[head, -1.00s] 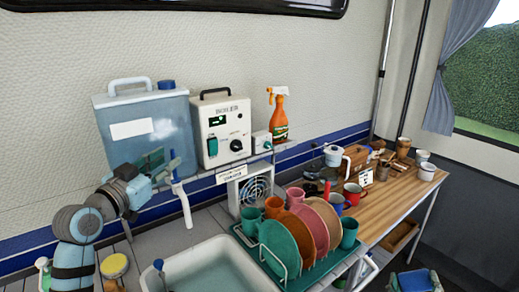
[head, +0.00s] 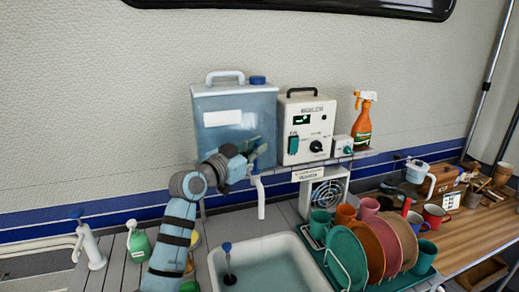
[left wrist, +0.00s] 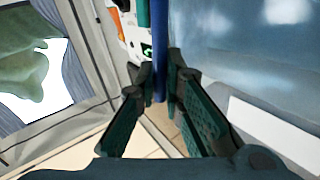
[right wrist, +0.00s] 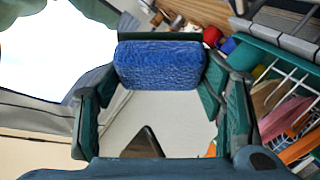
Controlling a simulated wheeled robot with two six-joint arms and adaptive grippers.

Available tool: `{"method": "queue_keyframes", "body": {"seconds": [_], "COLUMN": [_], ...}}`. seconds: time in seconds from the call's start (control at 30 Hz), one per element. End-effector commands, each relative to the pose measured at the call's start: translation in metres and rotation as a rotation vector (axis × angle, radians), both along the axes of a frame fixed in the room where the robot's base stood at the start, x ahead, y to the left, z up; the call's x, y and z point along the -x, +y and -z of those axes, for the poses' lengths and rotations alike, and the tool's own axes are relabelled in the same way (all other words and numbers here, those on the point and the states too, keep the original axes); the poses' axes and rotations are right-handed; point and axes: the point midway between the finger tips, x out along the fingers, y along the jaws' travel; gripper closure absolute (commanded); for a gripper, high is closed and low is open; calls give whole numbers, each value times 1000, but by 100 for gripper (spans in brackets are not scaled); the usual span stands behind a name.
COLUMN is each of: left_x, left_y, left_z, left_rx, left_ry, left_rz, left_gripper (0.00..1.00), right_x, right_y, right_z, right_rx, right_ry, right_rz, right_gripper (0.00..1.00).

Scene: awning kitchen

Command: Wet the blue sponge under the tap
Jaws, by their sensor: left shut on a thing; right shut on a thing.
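The white tap (head: 260,195) with a blue lever hangs in front of the blue water tank (head: 235,120), above the sink (head: 290,250). My left gripper (head: 245,165) is at the tap's top. In the left wrist view, its fingers (left wrist: 160,85) are shut on the upright blue lever (left wrist: 159,40). The blue sponge (right wrist: 160,60) shows in the right wrist view, between the fingers of my right gripper (right wrist: 160,75), which is shut on it. My right gripper and the sponge are out of the head view. I see no water stream below the spout.
A green dish rack (head: 425,272) with plates and cups stands right of the sink. The boiler box (head: 307,130) and orange spray bottle (head: 364,120) are on the shelf behind. A soap pump (head: 91,247) and green bottle (head: 138,245) stand left of the sink.

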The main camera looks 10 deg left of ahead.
Motion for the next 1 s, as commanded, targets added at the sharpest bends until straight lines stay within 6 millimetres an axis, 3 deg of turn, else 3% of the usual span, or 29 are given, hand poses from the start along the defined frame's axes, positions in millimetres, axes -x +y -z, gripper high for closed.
{"method": "queue_keyframes", "body": {"seconds": [0.3, 0.6, 0.63, 0.73, 1.0], "left_x": [-12, -13, -13, -13, -13], "left_y": [7, 8, 8, 8, 8], "left_z": [-4, 2, 2, 2, 1], "left_rx": [89, 100, 100, 99, 98], "left_ry": [153, 165, 165, 163, 161], "left_rz": [2, 1, 1, 1, 0], "left_gripper": [100, 100, 87, 71, 70], "right_x": [0, 0, 0, 0, 0], "right_y": [0, 0, 0, 0, 0], "right_z": [-42, -39, -39, -39, -39], "right_rx": [0, 0, 0, 0, 0], "right_ry": [0, 0, 0, 0, 0], "right_rz": [0, 0, 0, 0, 0], "right_gripper": [60, 60, 60, 60, 60]}}
